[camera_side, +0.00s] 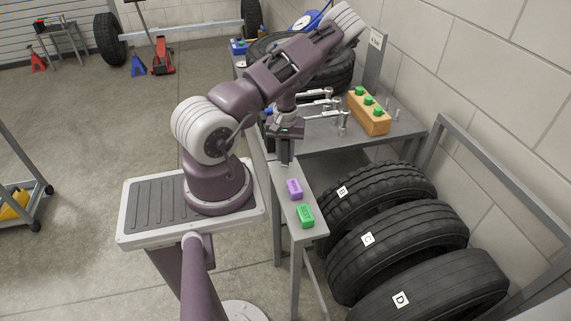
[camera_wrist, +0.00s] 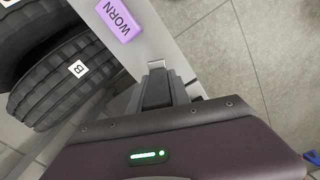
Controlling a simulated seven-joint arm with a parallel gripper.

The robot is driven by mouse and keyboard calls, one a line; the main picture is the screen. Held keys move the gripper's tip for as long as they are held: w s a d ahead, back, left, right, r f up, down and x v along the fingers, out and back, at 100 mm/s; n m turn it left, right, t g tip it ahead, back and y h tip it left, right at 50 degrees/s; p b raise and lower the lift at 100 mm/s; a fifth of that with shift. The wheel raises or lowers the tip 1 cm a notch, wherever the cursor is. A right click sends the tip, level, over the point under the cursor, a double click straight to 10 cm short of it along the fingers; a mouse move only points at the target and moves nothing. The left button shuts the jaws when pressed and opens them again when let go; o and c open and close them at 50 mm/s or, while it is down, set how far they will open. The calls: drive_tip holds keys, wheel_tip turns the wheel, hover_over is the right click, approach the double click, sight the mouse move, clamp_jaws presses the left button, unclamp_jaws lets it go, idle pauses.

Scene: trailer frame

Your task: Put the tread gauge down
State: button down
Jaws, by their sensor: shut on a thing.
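My gripper (camera_side: 286,160) points down over the far end of the narrow grey shelf (camera_side: 288,226). In the wrist view my gripper (camera_wrist: 158,82) is shut, with a small silvery piece (camera_wrist: 157,64) showing at its fingertips. This piece appears to be part of the tread gauge; the rest is hidden by the fingers. A green block (camera_side: 306,216) lies nearer the shelf's front end.
Tires B (camera_side: 375,190), C (camera_side: 425,235) and D (camera_side: 440,285) stand right of the shelf. Behind is a grey bench (camera_side: 385,142) with wrenches, sockets, a wooden block (camera_side: 370,115) with green pegs, and a lying tire (camera_side: 335,75). Bare shelf shows around the blocks.

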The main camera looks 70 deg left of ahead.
sight(285, 163)
drive_tip(key=shift+f, duration=1.8)
drive_tip(key=shift+f, duration=0.1)
drive_tip(key=c, duration=1.2)
unclamp_jaws()
